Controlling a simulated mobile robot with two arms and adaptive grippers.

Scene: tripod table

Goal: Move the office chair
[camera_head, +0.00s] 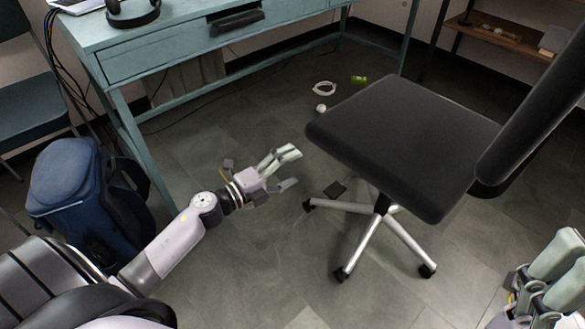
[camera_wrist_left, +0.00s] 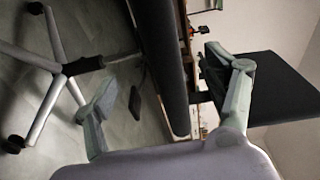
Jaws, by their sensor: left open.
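The office chair has a black seat (camera_head: 405,140), a dark backrest (camera_head: 535,105) at the right, and a silver star base (camera_head: 385,222) on casters. My left gripper (camera_head: 290,168) is open and empty, just left of the seat's near-left edge. In the left wrist view, which is turned sideways, the seat's edge (camera_wrist_left: 162,60) shows between the two spread fingers, apparently beyond them; contact cannot be told. The base (camera_wrist_left: 52,70) shows at the left there. My right gripper (camera_head: 548,275) is at the lower right, partly cut off, apart from the chair; its opening is unclear.
A teal desk (camera_head: 180,55) with a drawer stands at the back left, headphones (camera_head: 132,10) on it.

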